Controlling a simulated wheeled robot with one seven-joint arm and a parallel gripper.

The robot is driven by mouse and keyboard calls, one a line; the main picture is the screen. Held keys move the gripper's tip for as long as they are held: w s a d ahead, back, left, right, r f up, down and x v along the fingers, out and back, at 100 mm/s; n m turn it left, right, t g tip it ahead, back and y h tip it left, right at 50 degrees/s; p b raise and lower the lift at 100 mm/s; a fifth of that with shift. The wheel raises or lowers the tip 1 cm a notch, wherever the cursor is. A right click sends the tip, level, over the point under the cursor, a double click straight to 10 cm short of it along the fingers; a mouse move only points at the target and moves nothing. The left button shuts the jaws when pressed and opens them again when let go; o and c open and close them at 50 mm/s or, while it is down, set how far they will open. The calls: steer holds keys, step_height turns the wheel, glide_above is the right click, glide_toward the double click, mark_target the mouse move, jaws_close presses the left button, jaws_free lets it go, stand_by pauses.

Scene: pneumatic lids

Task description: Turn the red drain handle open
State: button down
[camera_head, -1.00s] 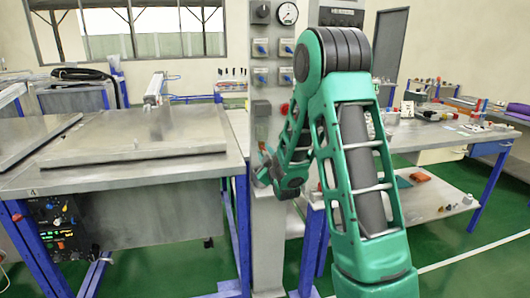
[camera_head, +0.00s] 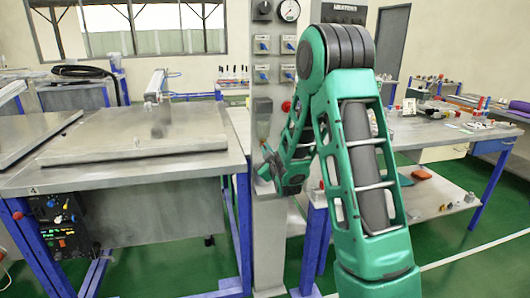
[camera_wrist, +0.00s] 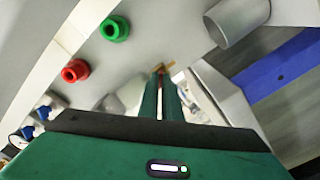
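My gripper (camera_head: 266,160) is at the front of the grey column (camera_head: 267,230), below a dark filter-like unit (camera_head: 262,106). In the wrist view my gripper's two dark green fingers (camera_wrist: 161,88) lie close together with a narrow gap. A small orange-brown bar (camera_wrist: 166,68) with a reddish spot shows right at the fingertips. It may be the red drain handle, but it is too small and covered to be sure. I cannot tell whether the fingers touch or hold it.
A red knob (camera_wrist: 75,70) and a green knob (camera_wrist: 115,28) stick out of the column near my gripper. A grey cylinder (camera_wrist: 238,20) is close on the other side. A metal table (camera_head: 130,170) stands left of the column, a workbench (camera_head: 425,131) right.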

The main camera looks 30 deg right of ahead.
steer(key=shift+s+a+f+m, duration=0.1)
steer(key=shift+f+m, duration=0.05)
steer(key=shift+m, duration=4.15)
steer(key=shift+s+f+m, duration=0.1)
steer(key=shift+f+m, duration=0.05)
steer(key=shift+m, duration=4.15)
steer(key=c, duration=2)
jaws_free()
steer(key=shift+w, duration=0.1)
steer(key=shift+r, duration=0.15)
